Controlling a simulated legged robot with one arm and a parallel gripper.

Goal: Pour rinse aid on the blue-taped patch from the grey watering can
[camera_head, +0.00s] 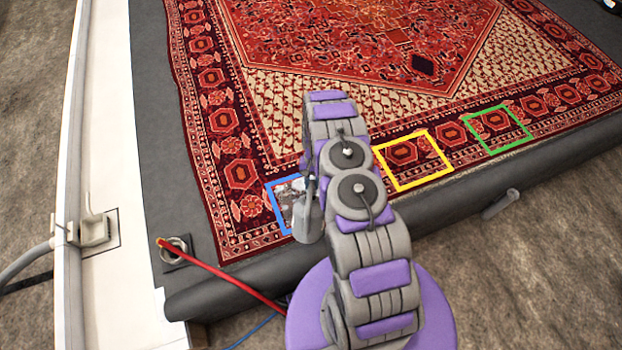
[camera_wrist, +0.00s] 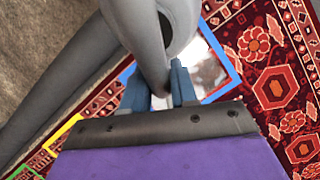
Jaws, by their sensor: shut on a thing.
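My gripper (camera_wrist: 160,88) is shut on the grey watering can (camera_wrist: 150,35), with a finger on each side of a narrow grey part of it. The can's dark round opening shows in the wrist view. In the head view the can (camera_head: 308,222) hangs over the blue-taped patch (camera_head: 273,205), partly behind my arm, and its tilt is hard to tell. Blue tape (camera_wrist: 222,52) also shows beside the can in the wrist view. A shiny whitish-grey area lies inside the tape; I cannot tell whether it is liquid. My fingertips are hidden in the head view.
The red patterned rug (camera_head: 350,45) lies on a dark grey platform. Yellow-taped (camera_head: 388,166) and green-taped (camera_head: 473,128) patches lie to the right. A red hose (camera_head: 225,272) runs from a floor fitting at lower left. A white ledge (camera_head: 105,170) borders the left.

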